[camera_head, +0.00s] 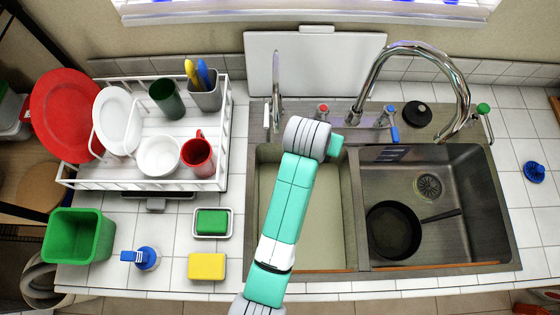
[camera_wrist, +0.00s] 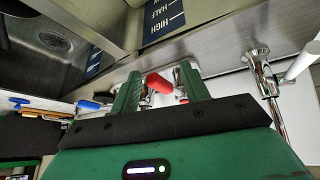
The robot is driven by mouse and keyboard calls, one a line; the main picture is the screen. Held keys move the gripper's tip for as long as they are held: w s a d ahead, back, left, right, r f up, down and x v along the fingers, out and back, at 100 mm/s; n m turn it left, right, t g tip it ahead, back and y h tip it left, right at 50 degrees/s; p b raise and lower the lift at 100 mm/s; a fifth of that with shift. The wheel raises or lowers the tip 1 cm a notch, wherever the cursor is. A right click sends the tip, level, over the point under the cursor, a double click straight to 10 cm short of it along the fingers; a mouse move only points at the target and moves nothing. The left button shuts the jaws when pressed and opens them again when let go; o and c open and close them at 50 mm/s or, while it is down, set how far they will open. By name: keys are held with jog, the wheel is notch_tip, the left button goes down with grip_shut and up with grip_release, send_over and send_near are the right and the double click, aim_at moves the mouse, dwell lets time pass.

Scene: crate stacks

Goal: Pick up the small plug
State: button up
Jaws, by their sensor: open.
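Two round plug-like things show in the head view. A black disc with a raised knob (camera_head: 418,114) lies on the sink ledge behind the right basin. A smaller blue round piece with a knob (camera_head: 535,172) lies on the white tiles right of the sink. I cannot tell for certain which is the small plug. My gripper (camera_wrist: 158,73) is open in the wrist view, with the red tap handle (camera_wrist: 158,84) showing between its fingers and nothing held. In the head view my arm reaches over the left basin, well left of both pieces, and its fingers are hidden.
The tall chrome faucet (camera_head: 463,85) arches over the right basin (camera_head: 475,225), which holds a black pan (camera_head: 393,232). A blue-handled tap (camera_head: 393,132) stands beside it. A white dish rack (camera_head: 215,185) is at the left. The right counter tiles are mostly clear.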

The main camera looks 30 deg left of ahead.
jog(key=s+a+f+g, duration=0.2)
jog(key=s+f, duration=0.1)
jog(key=f, duration=0.1)
jog(key=s+a+f+g, duration=0.2)
jog(key=s+a+f, duration=0.1)
jog(key=f, duration=0.1)
jog(key=s+a+f+n+g, duration=0.1)
jog(key=s+a+f, duration=0.1)
jog(key=s+f, duration=0.1)
jog(key=shift+a+f+g+y, duration=0.2)
jog(key=shift+f+g+y, duration=0.15)
jog(key=shift+f, duration=0.55)
jog(key=shift+s+f, duration=0.1)
jog(key=shift+s, duration=0.15)
jog(key=shift+w+d+f+b, duration=0.1)
jog(key=shift+f+b, duration=0.1)
jog(key=shift+f, duration=1.1)
jog(key=shift+s+d+f+b, duration=0.1)
jog(key=shift+d+f+b, duration=0.05)
jog(key=shift+f, duration=1.2)
jog(key=shift+w+d+f+b, duration=0.1)
jog(key=shift+f+b, duration=0.1)
jog(key=shift+f, duration=1.1)
grip_shut()
jog(key=shift+r, duration=0.15)
